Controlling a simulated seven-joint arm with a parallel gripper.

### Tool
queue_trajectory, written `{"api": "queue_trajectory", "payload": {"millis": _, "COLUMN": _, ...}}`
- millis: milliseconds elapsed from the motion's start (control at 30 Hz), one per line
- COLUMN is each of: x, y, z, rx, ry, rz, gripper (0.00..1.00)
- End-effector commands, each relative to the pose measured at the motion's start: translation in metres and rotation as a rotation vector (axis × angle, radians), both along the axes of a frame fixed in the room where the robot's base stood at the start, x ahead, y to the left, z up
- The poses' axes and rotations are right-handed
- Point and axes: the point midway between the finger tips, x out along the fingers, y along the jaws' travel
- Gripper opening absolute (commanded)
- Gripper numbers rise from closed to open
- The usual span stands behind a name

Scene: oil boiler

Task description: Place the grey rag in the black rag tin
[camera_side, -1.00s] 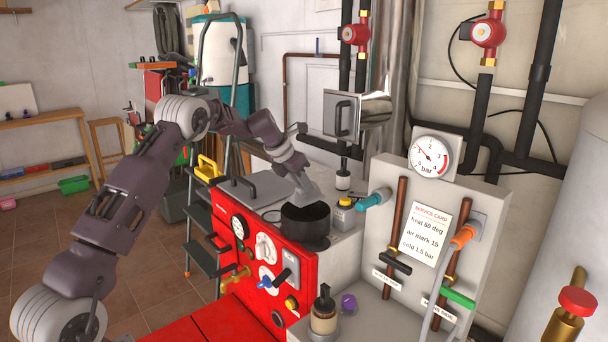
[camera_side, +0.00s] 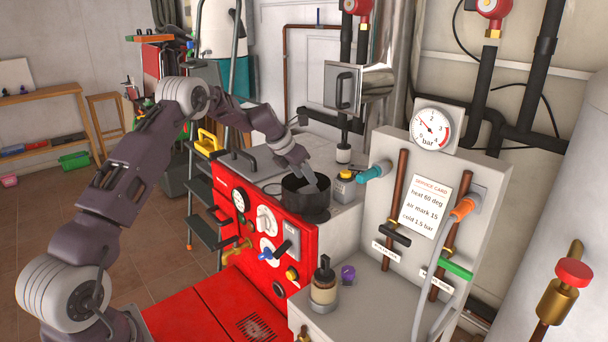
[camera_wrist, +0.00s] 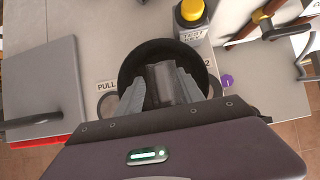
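The black rag tin (camera_side: 305,203) is a round open pot on the boiler's top. In the wrist view its dark rim (camera_wrist: 150,46) surrounds the fingertips. My gripper (camera_side: 310,178) reaches down into the tin's mouth from the back left, tilted. In the wrist view the two fingers of my gripper (camera_wrist: 162,82) stand apart, with the grey rag (camera_wrist: 163,84) between them and close against both. The rag's lower end and the tin's floor are hidden, so I cannot tell whether the rag touches the bottom.
A small container with a yellow top (camera_side: 346,176) stands close to the tin's right. A grey lid plate with a handle (camera_wrist: 45,90) lies to its left. The service panel (camera_side: 433,215) with pipes and levers rises at right. A bottle (camera_side: 323,284) stands at the front.

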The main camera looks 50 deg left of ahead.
Motion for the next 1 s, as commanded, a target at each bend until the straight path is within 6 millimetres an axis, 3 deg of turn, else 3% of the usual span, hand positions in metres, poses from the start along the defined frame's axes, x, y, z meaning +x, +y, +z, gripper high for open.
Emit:
{"api": "queue_trajectory", "payload": {"millis": 533, "x": 0.0, "y": 0.0, "z": 0.002, "rx": 0.0, "ry": -0.001, "rz": 0.0, "gripper": 0.45}}
{"api": "queue_trajectory", "payload": {"millis": 800, "x": 0.001, "y": 0.0, "z": 0.05, "rx": 0.003, "ry": -0.003, "rz": -0.001, "gripper": 0.45}}
{"api": "queue_trajectory", "payload": {"millis": 1000, "x": 0.0, "y": 0.0, "z": 0.071, "rx": 0.0, "ry": -0.001, "rz": 0.0, "gripper": 0.45}}
